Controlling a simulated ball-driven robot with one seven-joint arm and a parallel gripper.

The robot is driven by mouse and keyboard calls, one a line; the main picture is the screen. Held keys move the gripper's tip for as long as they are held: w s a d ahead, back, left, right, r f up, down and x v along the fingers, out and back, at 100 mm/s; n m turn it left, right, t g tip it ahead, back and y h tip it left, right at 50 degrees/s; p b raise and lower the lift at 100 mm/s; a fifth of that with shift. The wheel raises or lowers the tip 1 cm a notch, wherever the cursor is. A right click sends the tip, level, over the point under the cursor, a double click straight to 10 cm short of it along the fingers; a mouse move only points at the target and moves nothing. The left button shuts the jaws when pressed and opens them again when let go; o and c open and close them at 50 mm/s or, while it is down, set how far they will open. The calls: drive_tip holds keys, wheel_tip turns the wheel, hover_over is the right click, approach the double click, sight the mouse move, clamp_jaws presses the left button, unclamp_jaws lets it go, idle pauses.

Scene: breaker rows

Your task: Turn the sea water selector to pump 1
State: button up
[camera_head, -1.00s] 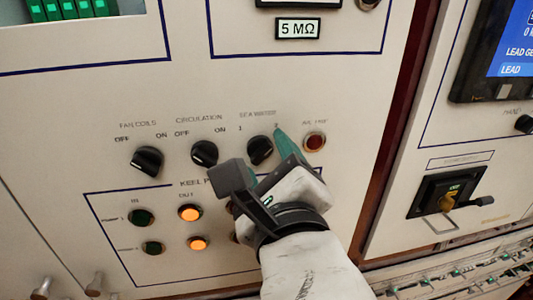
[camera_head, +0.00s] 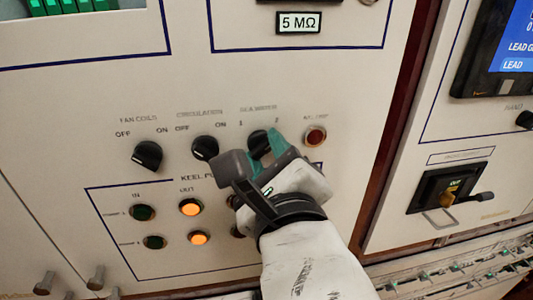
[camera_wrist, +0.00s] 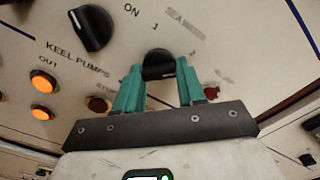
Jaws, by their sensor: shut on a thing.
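The sea water selector (camera_head: 258,141) is a black rotary knob between positions 1 and 2 under its label. It also shows in the wrist view (camera_wrist: 158,62). My gripper (camera_head: 264,147) reaches the knob from below. In the wrist view its two green fingers (camera_wrist: 158,86) stand on either side of the knob's lower part and are shut on it. The lower part of the knob is partly hidden by the fingers, and I cannot tell exactly which way its pointer faces.
The circulation knob (camera_head: 205,148) is just left, and the fan coils knob (camera_head: 148,156) farther left. A red round lamp or button (camera_head: 315,135) is close on the right. Lit orange lamps (camera_head: 191,207) are below left. A lever switch (camera_head: 451,195) is on the right cabinet.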

drive_tip(key=shift+n, duration=0.3)
drive_tip(key=n+b, duration=0.1)
drive_tip(key=n, duration=0.7)
drive_tip(key=shift+r, duration=0.1)
drive_tip(key=n, duration=0.5)
drive_tip(key=shift+r+p, duration=0.1)
drive_tip(key=shift+p, duration=0.3)
drive_tip(key=shift+n+p, duration=0.55)
drive_tip(key=shift+n, duration=1.55)
drive_tip(key=o, duration=1)
drive_tip(key=shift+o, duration=0.2)
